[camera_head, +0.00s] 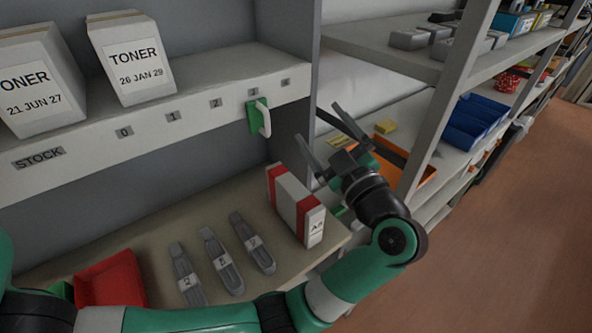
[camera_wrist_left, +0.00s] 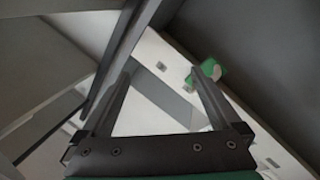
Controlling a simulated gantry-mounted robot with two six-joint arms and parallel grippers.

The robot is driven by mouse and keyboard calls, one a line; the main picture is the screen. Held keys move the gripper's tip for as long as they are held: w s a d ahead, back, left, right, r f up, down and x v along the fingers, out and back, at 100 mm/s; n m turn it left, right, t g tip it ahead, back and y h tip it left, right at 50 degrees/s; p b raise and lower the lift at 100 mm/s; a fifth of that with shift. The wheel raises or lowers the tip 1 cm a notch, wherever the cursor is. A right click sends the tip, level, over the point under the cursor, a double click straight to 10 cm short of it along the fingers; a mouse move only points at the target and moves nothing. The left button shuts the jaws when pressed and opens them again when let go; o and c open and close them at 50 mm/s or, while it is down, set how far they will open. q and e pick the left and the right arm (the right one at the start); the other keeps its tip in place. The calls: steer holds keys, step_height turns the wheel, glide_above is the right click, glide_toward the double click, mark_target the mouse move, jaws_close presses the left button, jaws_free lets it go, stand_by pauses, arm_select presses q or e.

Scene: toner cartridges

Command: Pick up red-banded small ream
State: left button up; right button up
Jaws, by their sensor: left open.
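The red-banded small ream (camera_head: 291,198) is a white block with red bands, standing on the lower shelf at its right end in the head view. A small label shows on its near end. My left gripper (camera_head: 318,122) is above and to the right of the ream, apart from it. Its two fingers are spread wide with nothing between them. In the left wrist view, the open fingers (camera_wrist_left: 163,75) point toward the upper shelf's edge, and I cannot make out the ream there. My right gripper is not in view.
A green tag with a white hook (camera_head: 259,116) is on the upper shelf edge near my fingers; it also shows in the left wrist view (camera_wrist_left: 207,72). Grey labelled tools (camera_head: 222,262) lie left of the ream. A red bin (camera_head: 112,280) sits farther left. Toner boxes (camera_head: 133,58) stand above.

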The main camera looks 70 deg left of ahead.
arm_select(q)
step_height(320, 180, down, 9)
steer(key=m+g+h, duration=0.1)
steer(key=m+h, duration=0.2)
steer(key=m+g+h+p, duration=0.1)
steer(key=m+g+h, duration=0.1)
steer(key=m+h, duration=0.15)
glide_toward(297, 190)
steer(key=shift+n, duration=0.25)
steer(key=x, duration=0.3)
steer(key=b+x, duration=0.1)
steer(key=x, duration=0.2)
steer(key=shift+w+f+b, duration=0.15)
steer(key=shift+f+b, duration=0.15)
steer(key=shift+f, duration=0.15)
steer(key=shift+a, duration=0.4)
steer(key=x, duration=0.1)
steer(key=b+x, duration=0.1)
steer(key=x, duration=0.1)
steer(key=b+x, duration=0.1)
steer(key=shift+s+a, duration=0.2)
steer(key=shift+s, duration=0.15)
steer(key=shift+a, duration=0.4)
jaws_close()
steer(key=shift+d+r, duration=0.1)
